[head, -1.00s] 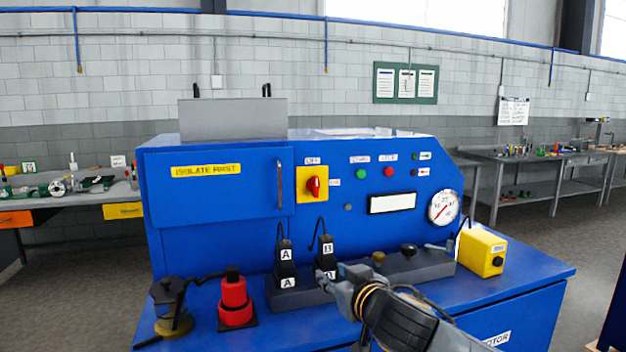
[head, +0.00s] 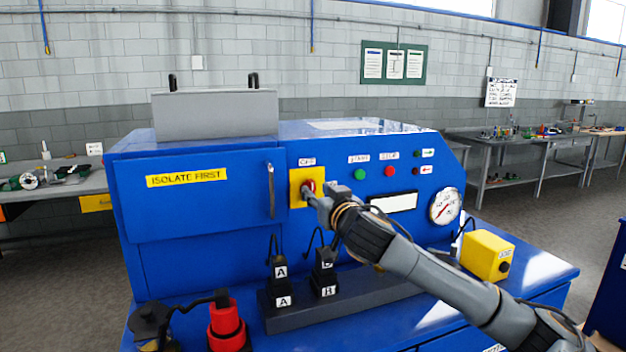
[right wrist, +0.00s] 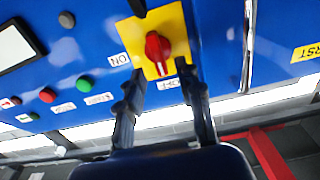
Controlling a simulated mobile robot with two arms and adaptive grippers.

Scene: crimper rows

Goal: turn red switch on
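The red switch (head: 309,186) is a rotary knob on a yellow plate (head: 295,189) on the blue machine's front panel. In the head view my right gripper (head: 313,197) partly covers it. In the right wrist view the red switch (right wrist: 157,48) shows clearly, its white mark pointing to the OFF label (right wrist: 170,84). The ON label (right wrist: 118,60) is beside the plate. My left gripper is not in view.
Green (head: 359,174) and red (head: 391,171) buttons and a gauge (head: 445,206) are right of the switch. A door handle (head: 270,190) stands out left of it. Black plugs (head: 324,273), a red connector (head: 227,325) and a yellow box (head: 487,255) stand on the ledge below.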

